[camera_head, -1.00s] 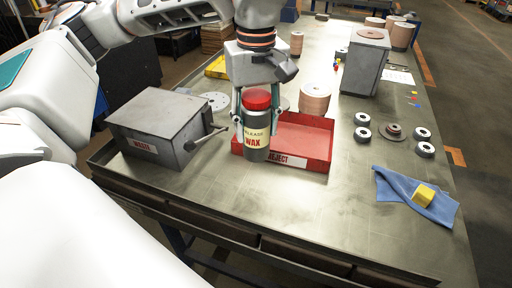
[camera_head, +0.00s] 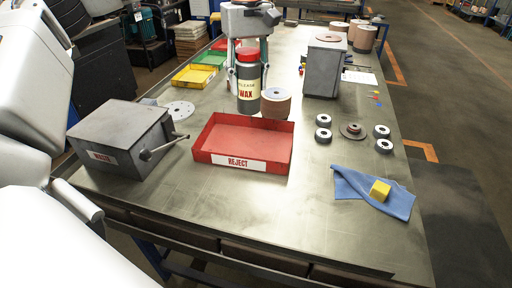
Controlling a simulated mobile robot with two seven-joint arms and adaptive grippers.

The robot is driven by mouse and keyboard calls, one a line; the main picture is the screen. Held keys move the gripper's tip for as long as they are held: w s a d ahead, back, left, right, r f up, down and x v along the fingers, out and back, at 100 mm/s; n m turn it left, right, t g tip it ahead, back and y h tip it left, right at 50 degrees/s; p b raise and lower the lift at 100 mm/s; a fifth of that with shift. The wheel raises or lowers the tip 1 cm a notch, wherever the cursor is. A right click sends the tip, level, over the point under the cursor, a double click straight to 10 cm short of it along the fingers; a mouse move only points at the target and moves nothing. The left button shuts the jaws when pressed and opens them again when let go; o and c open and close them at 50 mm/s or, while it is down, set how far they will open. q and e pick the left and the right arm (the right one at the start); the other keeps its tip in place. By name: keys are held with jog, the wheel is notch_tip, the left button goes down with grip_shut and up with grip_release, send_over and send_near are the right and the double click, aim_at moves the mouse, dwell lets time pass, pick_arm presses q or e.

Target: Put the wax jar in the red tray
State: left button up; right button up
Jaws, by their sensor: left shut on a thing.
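The wax jar (camera_head: 248,94) is dark grey with a red lid and a cream label reading "WAX". It is upright beyond the far edge of the red tray (camera_head: 241,163), which is labelled "REJECT" and looks empty. My left gripper (camera_head: 248,74) comes down from the top with one finger on each side of the jar and is shut on it. I cannot tell whether the jar's base touches the table. My right gripper is not in view.
A brown disc stack (camera_head: 276,103) stands right beside the jar. A grey waste box (camera_head: 119,135) with a handle is left of the tray. A grey box (camera_head: 323,68), small rings and a blue cloth (camera_head: 372,191) with a yellow block are to the right. The front table is clear.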

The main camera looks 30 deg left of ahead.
pick_arm(q)
jog(key=shift+w+a+r, duration=0.1)
jog(key=shift+w+a, duration=0.15)
jog(key=shift+w, duration=0.65)
jog(key=shift+w+f+b, duration=0.1)
jog(key=shift+f+b, duration=1.3)
jog(key=shift+f, duration=8.6)
jog(key=shift+r, duration=0.1)
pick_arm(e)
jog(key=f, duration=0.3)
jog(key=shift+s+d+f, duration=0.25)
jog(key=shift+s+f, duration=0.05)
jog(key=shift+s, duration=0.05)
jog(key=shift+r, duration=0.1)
pick_arm(q)
jog(key=o, duration=1.4)
jog(key=shift+f, duration=0.2)
jog(key=shift+o, duration=0.2)
